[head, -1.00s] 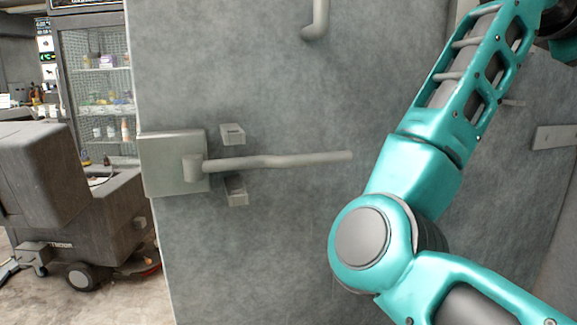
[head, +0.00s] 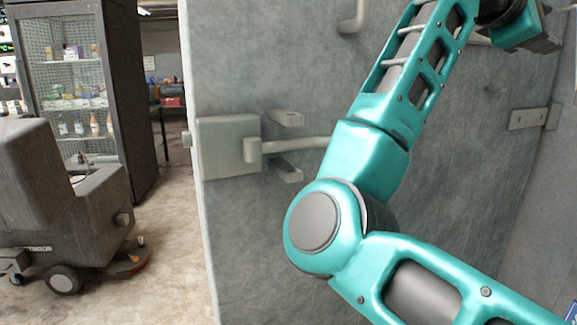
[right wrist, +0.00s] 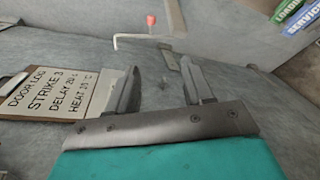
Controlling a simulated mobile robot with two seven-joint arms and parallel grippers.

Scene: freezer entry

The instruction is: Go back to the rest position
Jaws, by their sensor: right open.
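My right arm (head: 345,190), teal and grey, is folded in front of the grey freezer door (head: 260,240). Its hand shows only in part at the top right of the head view. In the right wrist view my right gripper (right wrist: 160,68) has its two fingers wide apart with nothing between them. A grey panel lies behind them. The door's bar handle (head: 300,145) runs from a latch plate (head: 215,148), and its right end is hidden behind my arm. My left gripper is not in view.
A grey floor-cleaning machine (head: 60,200) stands at the left, before a glass-fronted cabinet (head: 75,75). Open floor (head: 165,240) lies between them and the door edge.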

